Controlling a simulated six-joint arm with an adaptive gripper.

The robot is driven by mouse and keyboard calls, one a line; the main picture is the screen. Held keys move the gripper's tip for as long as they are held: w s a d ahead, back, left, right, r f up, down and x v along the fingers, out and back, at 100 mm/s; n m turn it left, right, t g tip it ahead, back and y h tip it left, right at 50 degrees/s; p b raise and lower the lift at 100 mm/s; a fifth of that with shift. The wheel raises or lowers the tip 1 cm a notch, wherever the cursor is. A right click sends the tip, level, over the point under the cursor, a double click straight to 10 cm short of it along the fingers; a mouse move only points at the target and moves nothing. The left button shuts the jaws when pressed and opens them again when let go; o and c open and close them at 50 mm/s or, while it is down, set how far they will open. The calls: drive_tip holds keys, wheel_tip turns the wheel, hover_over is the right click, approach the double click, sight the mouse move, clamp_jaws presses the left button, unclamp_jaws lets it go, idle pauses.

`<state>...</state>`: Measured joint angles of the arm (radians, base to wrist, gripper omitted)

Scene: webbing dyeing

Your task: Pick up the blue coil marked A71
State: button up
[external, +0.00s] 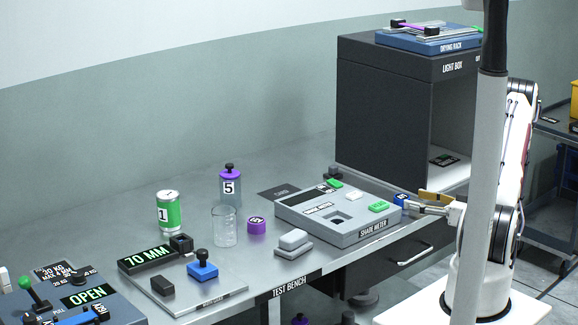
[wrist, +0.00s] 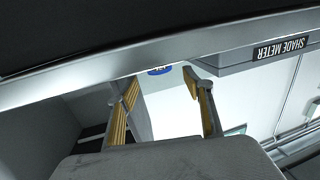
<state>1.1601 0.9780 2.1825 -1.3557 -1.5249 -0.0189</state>
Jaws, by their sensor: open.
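A small blue coil (external: 400,198) with a pale label lies at the right end of the shade meter, by the bench edge. Its marking is too small to read. In the wrist view only a blue sliver of it (wrist: 159,71) shows past the bench edge, between the fingertips and beyond them. My gripper (external: 424,204) is open, with yellow-lined fingers, and points left at the coil from the right. In the wrist view its two fingers (wrist: 160,86) stand apart with nothing between them. I cannot tell whether a fingertip touches the coil.
The shade meter (external: 330,217) stands just left of the coil. The dark light box (external: 390,115) rises behind, with a drying rack (external: 430,39) on top. A purple coil (external: 257,226), a beaker (external: 224,227) and jars stand farther left. The bench edge (wrist: 90,82) crosses close to my fingers.

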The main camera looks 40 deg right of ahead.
sight(408, 198)
drive_tip(key=shift+w, duration=0.35)
drive_tip(key=shift+w+a, duration=0.1)
drive_tip(key=shift+w, duration=0.05)
drive_tip(key=shift+x, duration=2.45)
drive_tip(key=shift+f, duration=0.1)
drive_tip(key=c, duration=1.2)
